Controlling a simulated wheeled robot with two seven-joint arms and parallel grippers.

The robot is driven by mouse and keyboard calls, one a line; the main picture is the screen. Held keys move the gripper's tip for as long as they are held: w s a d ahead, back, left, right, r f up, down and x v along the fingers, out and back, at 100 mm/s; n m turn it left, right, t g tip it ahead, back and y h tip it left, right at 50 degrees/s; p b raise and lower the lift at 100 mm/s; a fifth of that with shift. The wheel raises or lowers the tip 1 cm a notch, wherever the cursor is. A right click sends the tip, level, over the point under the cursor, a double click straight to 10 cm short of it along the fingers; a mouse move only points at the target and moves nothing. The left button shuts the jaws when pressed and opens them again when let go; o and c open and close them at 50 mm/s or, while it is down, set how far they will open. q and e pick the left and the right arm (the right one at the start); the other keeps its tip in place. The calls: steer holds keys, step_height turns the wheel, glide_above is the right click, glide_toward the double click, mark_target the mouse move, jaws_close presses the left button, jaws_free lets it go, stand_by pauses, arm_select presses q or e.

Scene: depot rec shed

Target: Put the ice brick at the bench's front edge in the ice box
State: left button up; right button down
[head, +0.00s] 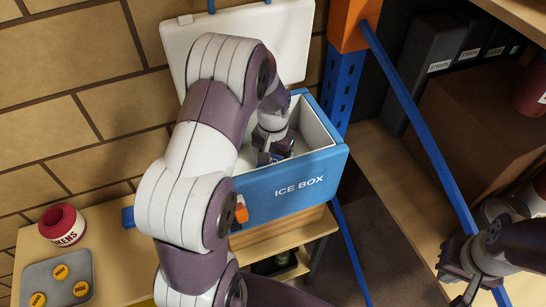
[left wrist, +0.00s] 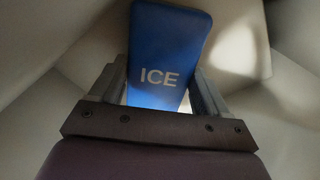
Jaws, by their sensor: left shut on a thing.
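The ice box (head: 290,192) is a blue chest with a white lining. Its white lid stands raised at the back, and it sits at the back of the bench. My left arm reaches over its front rim, and my left gripper (head: 272,156) is down inside it. In the left wrist view the blue ice brick (left wrist: 170,50), lettered ICE, stands between the gripper's two fingers, which are shut on it. White walls surround it. In the head view the arm and gripper largely hide the brick. My right gripper (head: 468,284) is at the lower right, away from the box, its fingertips partly cut off.
A red round container (head: 62,224) and a grey tray (head: 48,268) with yellow discs are on the bench at the left. A blue and orange upright (head: 345,80) stands right beside the box. Shelves with files and a carton (head: 480,135) fill the right side.

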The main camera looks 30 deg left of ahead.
mark_target(273, 161)
arm_select(q)
steer(key=shift+f, duration=0.1)
steer(key=o, duration=1.3)
steer(key=shift+c, duration=0.2)
step_height(273, 161, up, 12)
